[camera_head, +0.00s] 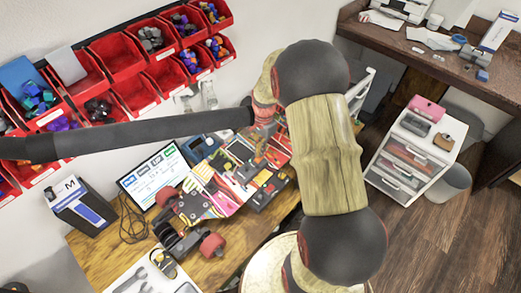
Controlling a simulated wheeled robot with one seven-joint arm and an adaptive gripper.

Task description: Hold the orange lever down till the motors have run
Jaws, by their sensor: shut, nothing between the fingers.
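The workbench (100,247) carries a skateboard-like assembly with a pale, wiry electronics deck (228,204) near its middle. It has dark trucks and red wheels, one of them (212,245) at the near end. I cannot pick out the orange lever among the many small red, orange and black parts. My arm comes down from the elbow over the far right side of the assembly. Its wrist (264,116) shows above the parts there. My gripper is not distinguishable; the arm and a dark bar hide that spot, so I cannot tell whether it touches anything.
A long dark bar (130,137) crosses in front of the red wall bins (122,54). A small screen (152,176) and a dark box (80,207) stand at the bench's left. A tool sheet (140,283) lies at the near edge. A white drawer unit (400,160) stands right.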

